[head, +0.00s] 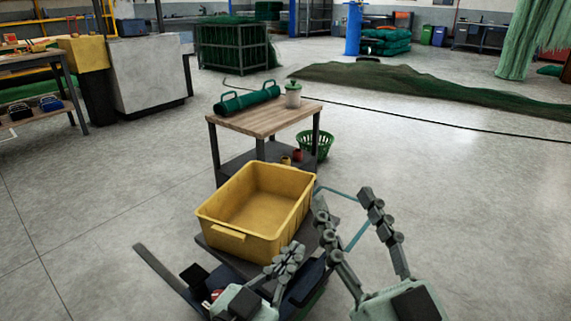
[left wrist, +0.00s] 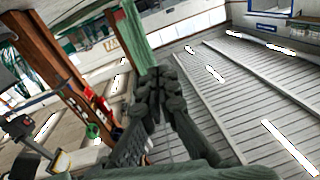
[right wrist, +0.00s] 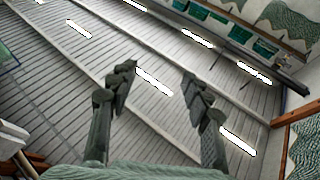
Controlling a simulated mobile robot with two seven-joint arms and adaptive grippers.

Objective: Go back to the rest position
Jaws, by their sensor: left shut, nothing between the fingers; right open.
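My left gripper (head: 292,250) is low in the head view, in front of the right part of the yellow bin's near side. Its fingers are together with nothing between them; the left wrist view shows the closed fingers (left wrist: 162,88) pointing at the ceiling. My right gripper (head: 343,197) is to the right of the bin, fingers pointing up and spread apart. The right wrist view shows its open, empty fingers (right wrist: 157,80) against the ceiling.
The empty yellow bin (head: 226,238) is just ahead of me. Beyond it stands a wood-topped table (head: 262,121) with a green roll (head: 247,101) and a lidded jar (head: 293,94). A green basket (head: 316,146) is beside it. The floor to the right is clear.

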